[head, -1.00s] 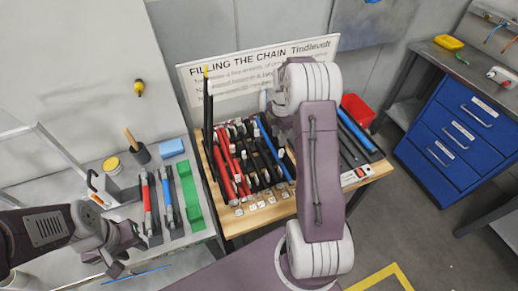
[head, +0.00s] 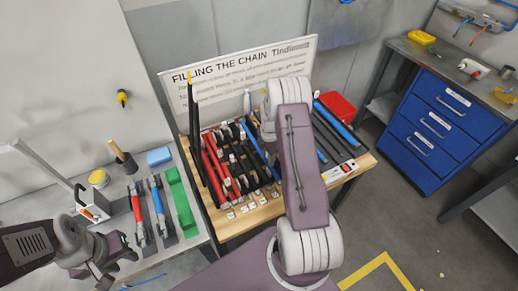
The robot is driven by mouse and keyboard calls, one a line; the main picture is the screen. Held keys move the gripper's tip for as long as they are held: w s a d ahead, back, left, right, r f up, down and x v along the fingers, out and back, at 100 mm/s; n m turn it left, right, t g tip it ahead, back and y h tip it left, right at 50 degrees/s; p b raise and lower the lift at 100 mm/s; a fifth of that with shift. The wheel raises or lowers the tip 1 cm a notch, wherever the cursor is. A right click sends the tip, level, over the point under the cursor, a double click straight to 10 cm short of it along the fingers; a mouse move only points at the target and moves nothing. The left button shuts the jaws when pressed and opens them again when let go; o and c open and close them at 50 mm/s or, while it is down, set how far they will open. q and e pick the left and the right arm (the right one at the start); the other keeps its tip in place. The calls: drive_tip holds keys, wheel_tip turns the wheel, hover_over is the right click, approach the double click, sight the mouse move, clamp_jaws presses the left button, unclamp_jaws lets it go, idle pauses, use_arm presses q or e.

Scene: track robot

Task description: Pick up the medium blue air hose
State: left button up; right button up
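Two blue hoses show on the wooden bench (head: 236,230). One blue hose (head: 258,146) lies in the rack among red and black ones, beside my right arm. Another blue hose (head: 337,124) lies to the right of that arm. I cannot tell which one is the medium hose. My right arm stands upright in front of the bench and hides part of the rack; its gripper is not visible. My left gripper (head: 117,266) is at the lower left over the grey table's front, apart from the hoses. Its fingers look spread and empty.
The grey table (head: 186,245) at left holds red and blue-handled tools (head: 158,205), a green holder (head: 181,200) and a blue block (head: 159,156). A sign board (head: 240,75) stands behind the bench. A red bin (head: 337,106) and a blue drawer cabinet (head: 445,120) are at right.

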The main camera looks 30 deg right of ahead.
clamp_jaws()
drive_tip(key=shift+r, duration=0.1)
idle(1.3)
